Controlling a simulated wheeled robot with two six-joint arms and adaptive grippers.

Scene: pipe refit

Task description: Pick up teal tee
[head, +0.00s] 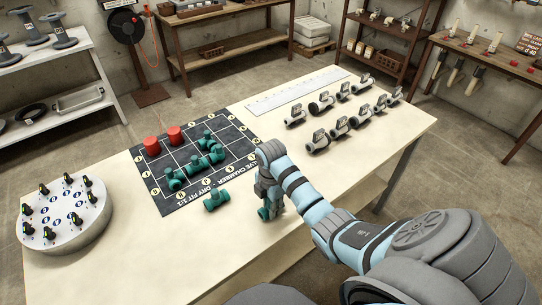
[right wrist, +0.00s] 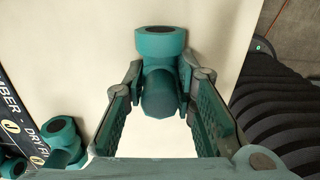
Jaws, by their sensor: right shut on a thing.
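A teal tee (head: 263,213) is at the table's front side, mostly hidden behind my right gripper (head: 269,205) in the head view. In the right wrist view the tee (right wrist: 160,43) sits between the two fingertips of my right gripper (right wrist: 161,82), which is shut on it. One dark round opening of the tee faces the camera's far side. A second teal tee (head: 216,200) lies loose on the table, left of my right gripper and just off the mat's front edge. My left gripper is not in view.
A dark gridded mat (head: 180,206) holds several teal fittings and two red cylinders (head: 152,145). A round white stand (head: 63,236) with black-and-yellow knobs is at the left. Several grey valves (head: 317,140) and a white ruler (head: 297,91) are farther right.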

